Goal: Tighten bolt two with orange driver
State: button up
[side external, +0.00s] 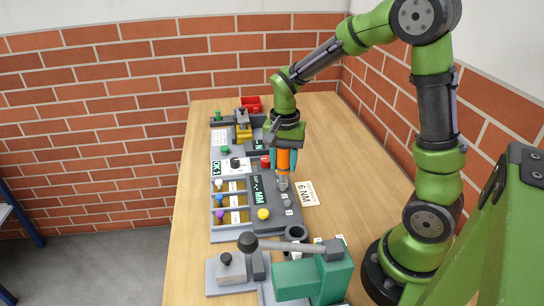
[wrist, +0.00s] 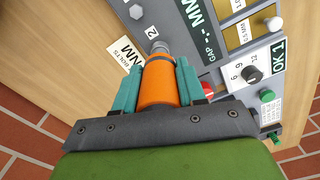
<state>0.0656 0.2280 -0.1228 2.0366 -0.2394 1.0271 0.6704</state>
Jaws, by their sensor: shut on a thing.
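My gripper (side external: 283,163) has teal fingers shut on the orange driver (side external: 283,156), which points down over the dark grey fixture block (side external: 262,191). In the wrist view the driver (wrist: 159,86) sits between both fingers of my gripper (wrist: 158,66). Its grey tip is down at the block, close to the printed "2" (wrist: 152,31). The tip hides whatever is under it, so I cannot tell whether it is seated on a bolt head. Another grey bolt (wrist: 136,12) stands uncovered farther along the block; it also shows in the side view (side external: 287,203).
A "6 NM" card (side external: 306,194) lies right of the block. A yellow knob (side external: 263,213) is on the block's near end. Bins with coloured-handled tools (side external: 229,217) are left. A green lever press (side external: 314,276) stands in front. Bare table lies to the right.

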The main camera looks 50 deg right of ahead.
jog(key=shift+f, duration=0.5)
dwell(2.4)
jog(key=shift+r, duration=2.55)
